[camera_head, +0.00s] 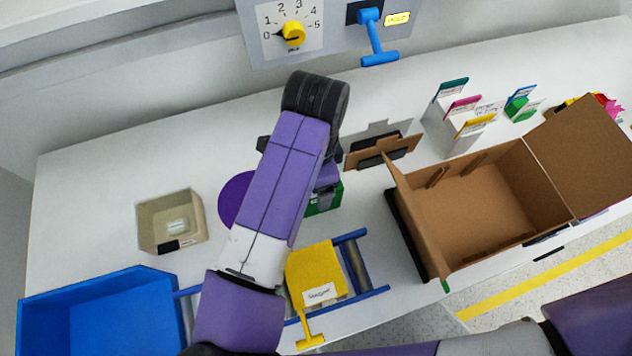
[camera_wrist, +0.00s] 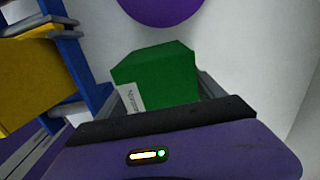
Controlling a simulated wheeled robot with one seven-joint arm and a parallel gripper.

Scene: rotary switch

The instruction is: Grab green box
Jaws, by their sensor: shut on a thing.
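The green box (camera_head: 327,199) is mostly hidden behind my arm in the head view, with its right part showing at the middle of the white table. In the wrist view the green box (camera_wrist: 158,75) sits between the fingers of my gripper (camera_wrist: 165,95), with a white label on its near left corner. My gripper is shut on the green box. In the head view my gripper (camera_head: 325,198) is partly hidden by my forearm. I cannot tell whether the box touches the table.
A yellow box (camera_head: 315,272) stands on a blue roller rack (camera_head: 352,262) near the green box. A purple disc (camera_head: 234,200) lies left of my arm. An open cardboard box (camera_head: 480,205) stands right, a blue bin (camera_head: 100,305) front left, and a beige bin (camera_head: 172,220) left. A rotary switch (camera_head: 292,33) is on the back panel.

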